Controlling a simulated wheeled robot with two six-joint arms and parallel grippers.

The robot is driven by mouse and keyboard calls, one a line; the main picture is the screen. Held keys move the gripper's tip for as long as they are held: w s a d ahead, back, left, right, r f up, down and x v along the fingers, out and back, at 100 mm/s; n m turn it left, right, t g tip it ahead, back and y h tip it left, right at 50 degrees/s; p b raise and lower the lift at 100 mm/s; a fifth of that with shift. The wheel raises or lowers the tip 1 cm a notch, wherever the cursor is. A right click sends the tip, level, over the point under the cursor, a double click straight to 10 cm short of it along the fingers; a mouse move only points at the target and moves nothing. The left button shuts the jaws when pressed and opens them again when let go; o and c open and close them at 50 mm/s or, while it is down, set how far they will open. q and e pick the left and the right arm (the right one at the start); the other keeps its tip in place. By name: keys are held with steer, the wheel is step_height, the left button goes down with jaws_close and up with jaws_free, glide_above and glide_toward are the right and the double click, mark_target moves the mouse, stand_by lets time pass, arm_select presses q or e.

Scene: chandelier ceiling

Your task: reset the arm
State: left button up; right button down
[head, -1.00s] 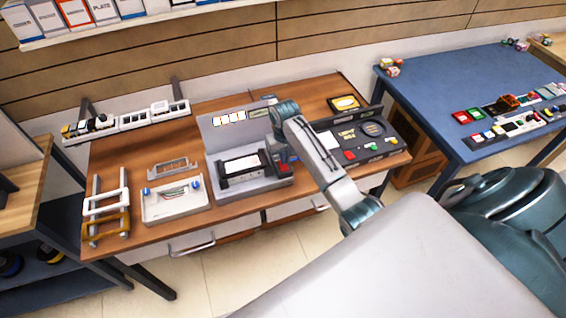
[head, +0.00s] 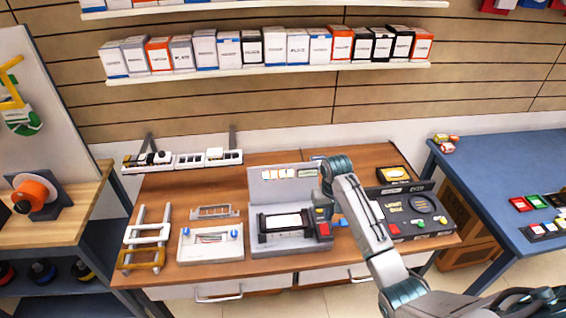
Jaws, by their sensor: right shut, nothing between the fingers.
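My right arm (head: 375,235) reaches in from the lower right over the wooden workbench (head: 290,265). Its teal wrist bends down at the far end, and the right gripper (head: 322,212) hangs by the right side of a grey device with a black-framed white panel (head: 284,222). The gripper is shut and looks empty. Its fingertips are small and partly lost against the device, so I cannot tell whether they touch it. My left gripper is not in view.
A white tray (head: 185,252) and a white-and-yellow frame (head: 147,232) stand on the bench's left. A black panel with coloured buttons (head: 440,212) lies right of my arm. A blue table (head: 500,170) stands at right. Shelves of boxes (head: 270,72) hang above.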

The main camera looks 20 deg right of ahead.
steer(key=s+a+f+n, duration=0.1)
steer(key=s+a+f, duration=0.25)
steer(key=s, duration=0.45)
steer(key=s+a+r+n+t, duration=0.1)
steer(key=s+a+r, duration=0.1)
steer(key=s, duration=0.6)
steer(key=s+a+r+n+t, duration=0.1)
steer(key=s+a+r+t, duration=0.15)
steer(key=s, duration=0.55)
steer(key=s+a+r+n, duration=0.1)
steer(key=s+r, duration=0.1)
steer(key=s, duration=0.6)
step_height(320, 180, down, 39)
steer(key=d+g+b, duration=0.1)
steer(key=d+b, duration=0.2)
steer(key=b, duration=0.5)
steer(key=s+f+b, duration=0.3)
steer(key=s+f, duration=0.6)
steer(key=f, duration=0.3)
steer(key=s+f+m+g+b, duration=0.1)
steer(key=s+f+b, duration=0.2)
steer(key=s+f, duration=0.6)
step_height(320, 180, down, 4)
steer(key=shift+s+d+f+h+b, duration=0.1)
steer(key=shift+s+d+h+b, duration=0.2)
steer(key=shift+s+d+h, duration=0.15)
